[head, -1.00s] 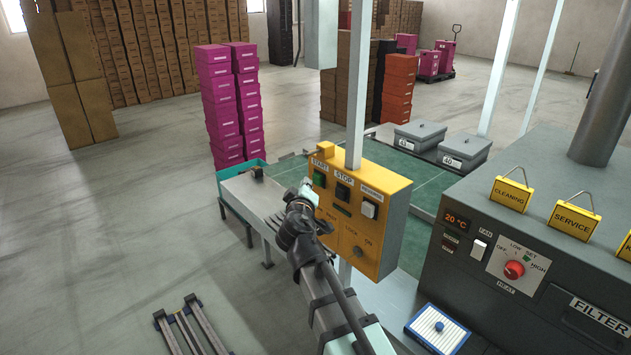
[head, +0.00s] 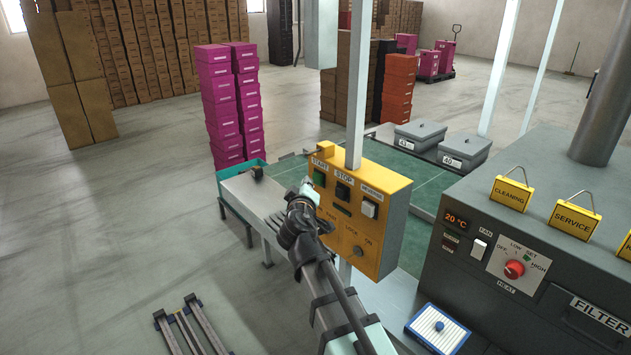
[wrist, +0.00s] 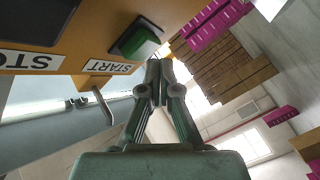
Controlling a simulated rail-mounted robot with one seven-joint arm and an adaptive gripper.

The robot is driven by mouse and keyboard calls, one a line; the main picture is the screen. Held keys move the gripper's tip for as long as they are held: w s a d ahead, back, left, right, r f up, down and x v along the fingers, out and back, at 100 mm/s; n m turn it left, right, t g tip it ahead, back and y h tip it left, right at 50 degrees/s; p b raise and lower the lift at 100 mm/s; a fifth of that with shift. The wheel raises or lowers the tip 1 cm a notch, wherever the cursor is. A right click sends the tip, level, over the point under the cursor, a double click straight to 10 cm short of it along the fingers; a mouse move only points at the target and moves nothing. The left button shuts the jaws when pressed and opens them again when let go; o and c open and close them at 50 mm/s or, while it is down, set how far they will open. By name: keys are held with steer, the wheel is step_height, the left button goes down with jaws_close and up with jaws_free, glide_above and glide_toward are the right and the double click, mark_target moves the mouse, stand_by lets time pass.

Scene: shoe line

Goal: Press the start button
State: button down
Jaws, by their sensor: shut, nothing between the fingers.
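The green start button (head: 319,179) is at the upper left of the yellow control panel (head: 376,239), under the START label. In the wrist view the green button (wrist: 137,42) stands out from the panel face beside its START label (wrist: 112,66). My gripper (head: 310,190) is just in front of the panel, close below and left of the button. In the wrist view my gripper (wrist: 159,64) is shut and empty, with its fingertips right beside the button's edge. I cannot tell whether they touch it.
A post (head: 357,90) rises behind the panel. The grey heater unit (head: 474,277) is at the right. Open floor lies to the left.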

steer(key=shift+w+d, duration=0.2)
steer(key=shift+d, duration=0.05)
